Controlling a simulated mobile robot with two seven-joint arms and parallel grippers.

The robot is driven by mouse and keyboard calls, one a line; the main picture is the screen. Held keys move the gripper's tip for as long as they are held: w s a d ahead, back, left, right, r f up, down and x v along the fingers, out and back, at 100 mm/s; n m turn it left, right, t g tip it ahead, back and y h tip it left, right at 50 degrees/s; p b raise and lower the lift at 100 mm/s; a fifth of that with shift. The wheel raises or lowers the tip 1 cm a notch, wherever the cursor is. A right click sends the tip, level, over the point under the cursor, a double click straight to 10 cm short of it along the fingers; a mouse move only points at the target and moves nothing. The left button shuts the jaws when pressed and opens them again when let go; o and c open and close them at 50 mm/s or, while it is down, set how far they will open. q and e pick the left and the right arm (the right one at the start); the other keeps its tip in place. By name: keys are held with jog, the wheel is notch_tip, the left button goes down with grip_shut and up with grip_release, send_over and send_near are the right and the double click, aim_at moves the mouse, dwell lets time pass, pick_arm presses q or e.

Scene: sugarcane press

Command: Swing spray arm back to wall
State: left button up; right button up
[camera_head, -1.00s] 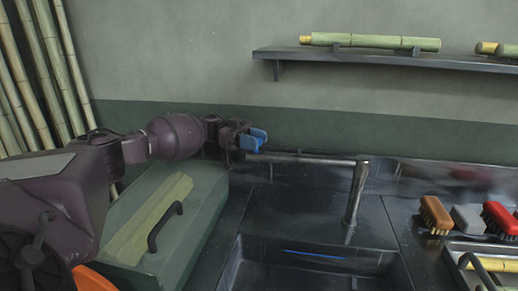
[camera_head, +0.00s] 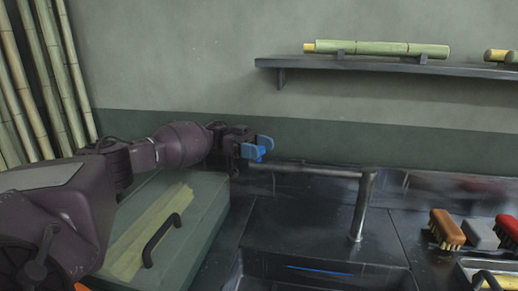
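The spray arm (camera_head: 310,171) is a grey metal pipe that runs nearly level to the left from the top of an upright post (camera_head: 360,208) behind the sink. Its left end lies close to the wall. My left gripper (camera_head: 258,148) is at that end, with its two blue fingers apart. A brighter blue piece (camera_head: 260,155) shows between and just below the fingers. I cannot tell whether the fingers touch it. My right gripper is out of view.
A green box (camera_head: 205,205) with a black handle stands left of the sink (camera_head: 330,268), under my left arm. Brushes (camera_head: 446,228) and a tray lie at the right. A wall shelf (camera_head: 390,67) holds cane pieces. Bamboo poles stand at far left.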

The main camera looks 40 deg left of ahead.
pick_arm(q)
jog(key=shift+s, duration=0.1)
jog(key=shift+a, duration=0.5)
jog(key=s+a+b, duration=0.1)
jog(key=a+b, duration=0.2)
jog(key=a, duration=0.6)
jog(key=shift+s+a, duration=0.2)
jog(key=shift+a, duration=0.15)
jog(key=shift+r, duration=0.1)
